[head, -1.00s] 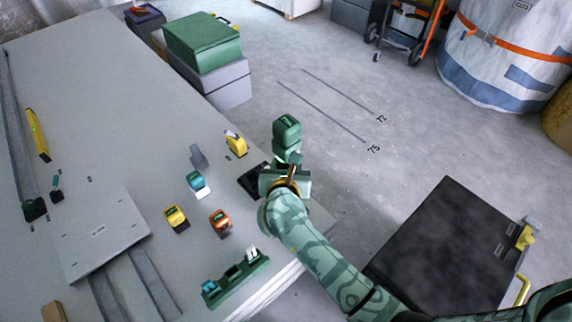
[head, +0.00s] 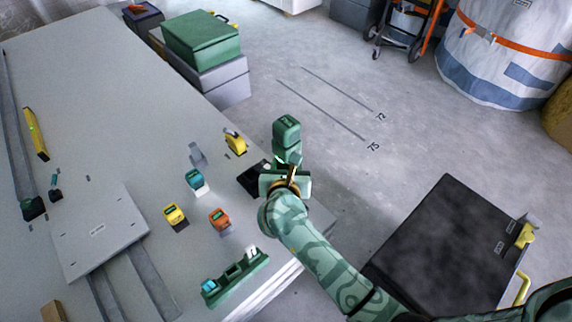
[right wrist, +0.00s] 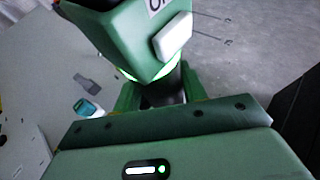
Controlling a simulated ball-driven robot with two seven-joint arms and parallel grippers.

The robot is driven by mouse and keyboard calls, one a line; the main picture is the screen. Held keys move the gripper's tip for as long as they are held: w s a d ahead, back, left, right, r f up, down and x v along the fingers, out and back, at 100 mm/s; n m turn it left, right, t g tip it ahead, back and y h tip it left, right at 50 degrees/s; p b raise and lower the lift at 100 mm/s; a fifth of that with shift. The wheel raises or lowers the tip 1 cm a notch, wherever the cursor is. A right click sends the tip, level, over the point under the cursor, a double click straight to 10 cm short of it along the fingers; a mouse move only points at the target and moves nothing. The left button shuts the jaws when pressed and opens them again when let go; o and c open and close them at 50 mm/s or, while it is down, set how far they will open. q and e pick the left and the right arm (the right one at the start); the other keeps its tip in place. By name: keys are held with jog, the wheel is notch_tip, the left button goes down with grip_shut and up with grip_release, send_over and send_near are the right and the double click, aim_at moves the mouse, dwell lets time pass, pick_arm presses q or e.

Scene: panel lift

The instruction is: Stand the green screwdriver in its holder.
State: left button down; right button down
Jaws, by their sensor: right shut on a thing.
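The green screwdriver (head: 287,131) is in my right gripper (head: 287,163), above the table's right edge in the head view. Its blocky green upper end, with a label and a pale button, also shows in the right wrist view (right wrist: 132,35). My right gripper (right wrist: 160,92) is shut on its dark part below that block. The screwdriver's lower end is hidden by my wrist. A black, square-looking thing (head: 252,180) lies on the table just left of my wrist and partly behind it; I cannot tell whether it is the holder. My left gripper is not in view.
Teal (head: 195,179), yellow (head: 174,212) and orange (head: 219,217) blocks stand on the table (head: 110,110), with a yellow tool (head: 235,142) behind. A green rack (head: 240,283) sits at the near edge. Green and grey cases (head: 205,45) stand farther back.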

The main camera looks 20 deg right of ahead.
jog(key=shift+r, duration=0.15)
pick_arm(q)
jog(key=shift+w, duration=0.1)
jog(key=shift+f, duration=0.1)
pick_arm(e)
jog(key=shift+f, duration=0.25)
dwell(0.3)
pick_arm(q)
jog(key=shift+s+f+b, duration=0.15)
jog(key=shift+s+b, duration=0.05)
jog(key=shift+b, duration=0.1)
pick_arm(e)
jog(key=shift+f, duration=0.2)
pick_arm(q)
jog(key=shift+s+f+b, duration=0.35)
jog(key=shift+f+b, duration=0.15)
jog(key=shift+b, duration=0.1)
pick_arm(e)
jog(key=shift+f, duration=0.95)
pick_arm(q)
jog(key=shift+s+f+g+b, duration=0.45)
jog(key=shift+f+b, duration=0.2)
jog(key=shift+b, duration=0.25)
pick_arm(e)
jog(key=shift+f, duration=1.15)
